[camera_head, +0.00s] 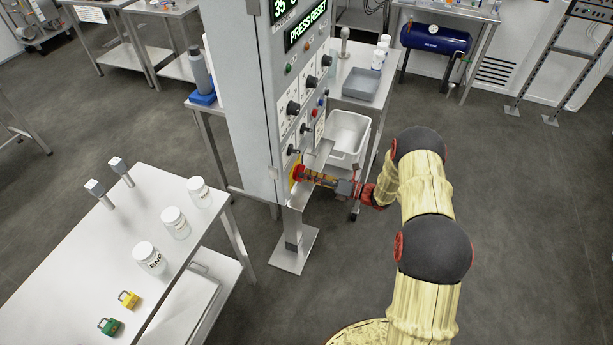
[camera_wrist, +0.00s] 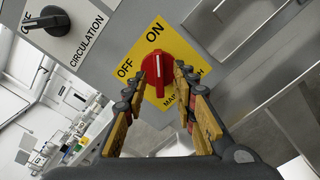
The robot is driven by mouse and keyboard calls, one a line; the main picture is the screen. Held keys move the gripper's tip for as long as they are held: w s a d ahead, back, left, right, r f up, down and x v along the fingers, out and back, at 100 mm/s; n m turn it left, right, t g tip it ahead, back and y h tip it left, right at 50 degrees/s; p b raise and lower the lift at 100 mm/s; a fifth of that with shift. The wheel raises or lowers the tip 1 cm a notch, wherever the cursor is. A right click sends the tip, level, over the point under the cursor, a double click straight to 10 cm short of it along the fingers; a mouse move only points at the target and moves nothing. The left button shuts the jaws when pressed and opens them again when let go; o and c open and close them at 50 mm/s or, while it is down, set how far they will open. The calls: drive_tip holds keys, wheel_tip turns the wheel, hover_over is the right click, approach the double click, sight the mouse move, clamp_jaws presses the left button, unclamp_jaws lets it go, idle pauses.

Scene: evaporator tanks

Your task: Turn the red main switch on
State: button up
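The red main switch (camera_wrist: 157,73) is a round knob with a raised grip on a yellow plate (camera_wrist: 187,42) marked OFF and ON, with a partly hidden MAIN label. Its grip stands nearly upright in the wrist view, with a white mark near its top. In the head view the yellow plate (camera_head: 295,171) is low on the grey cabinet, and the switch is mostly hidden. My gripper (camera_wrist: 161,80) reaches the switch, one finger on each side of the knob. The fingers are apart; small gaps seem to show beside the raised grip. Contact is unclear.
A black CIRCULATION knob (camera_wrist: 55,20) sits left of the switch. The cabinet (camera_head: 246,95) carries several more knobs and buttons and a green PRESS RESET display (camera_head: 306,25). A white tub (camera_head: 347,136) stands behind my gripper. A table (camera_head: 95,235) with jars and padlocks stands left.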

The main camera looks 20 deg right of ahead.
drive_tip(key=v, duration=1.1)
drive_tip(key=shift+s+d, duration=0.1)
drive_tip(key=shift+d, duration=0.05)
